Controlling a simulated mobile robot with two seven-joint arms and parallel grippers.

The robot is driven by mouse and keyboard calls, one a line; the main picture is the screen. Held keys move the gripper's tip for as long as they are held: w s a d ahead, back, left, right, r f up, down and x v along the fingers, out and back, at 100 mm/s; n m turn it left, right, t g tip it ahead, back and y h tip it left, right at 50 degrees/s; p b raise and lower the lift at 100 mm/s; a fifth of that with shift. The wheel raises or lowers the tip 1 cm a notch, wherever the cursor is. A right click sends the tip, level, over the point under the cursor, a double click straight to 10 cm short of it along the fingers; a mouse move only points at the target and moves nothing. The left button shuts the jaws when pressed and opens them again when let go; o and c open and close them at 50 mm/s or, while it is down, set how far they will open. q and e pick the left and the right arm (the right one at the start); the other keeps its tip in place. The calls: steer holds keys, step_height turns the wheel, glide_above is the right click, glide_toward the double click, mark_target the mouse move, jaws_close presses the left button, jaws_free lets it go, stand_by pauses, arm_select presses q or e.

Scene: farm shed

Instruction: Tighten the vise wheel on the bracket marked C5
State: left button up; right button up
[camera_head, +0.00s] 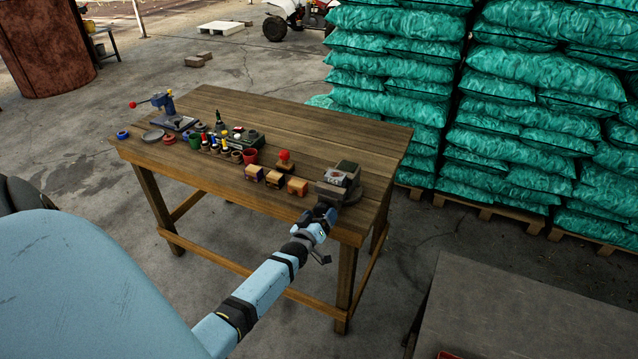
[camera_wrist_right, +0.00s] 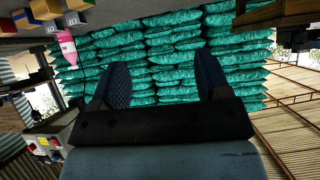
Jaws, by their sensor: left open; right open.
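A grey vise-like block (camera_head: 343,180) sits at the near right corner of the wooden table (camera_head: 330,130). My left gripper (camera_head: 326,211) is at its near side, close to or touching it; from here I cannot tell which. It is open, and its fingers are small and partly hidden against the block. No wheel and no C5 mark can be made out. My right gripper (camera_wrist_right: 160,78) is open, with two dark padded fingers apart and nothing between them. It does not show in the head view.
Several small orange-and-dark blocks (camera_head: 275,181) stand left of the vise. Cups and bottles crowd the table's left part, with a blue lever tool (camera_head: 171,110) at the far left. The table's back right is clear. Green sacks (camera_head: 395,75) are stacked behind.

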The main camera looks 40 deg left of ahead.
arm_select(q)
steer(key=n+b, duration=0.1)
steer(key=n, duration=0.3)
steer(key=shift+f, duration=0.2)
steer(key=n+b, duration=0.4)
steer(key=n, duration=0.6)
steer(key=shift+w+f+n+b, duration=0.1)
steer(key=shift+f+n+b, duration=0.05)
steer(key=shift+n+b, duration=0.7)
steer(key=shift+n, duration=0.55)
steer(key=n+b, duration=0.1)
steer(key=n, duration=0.3)
steer(key=shift+w+n, duration=0.1)
steer(key=shift+n, duration=0.2)
steer(key=n, duration=0.3)
steer(key=shift+a+r+b, duration=0.1)
steer(key=shift+r+b, duration=0.2)
steer(key=shift+r, duration=0.05)
steer(key=shift+c, duration=0.2)
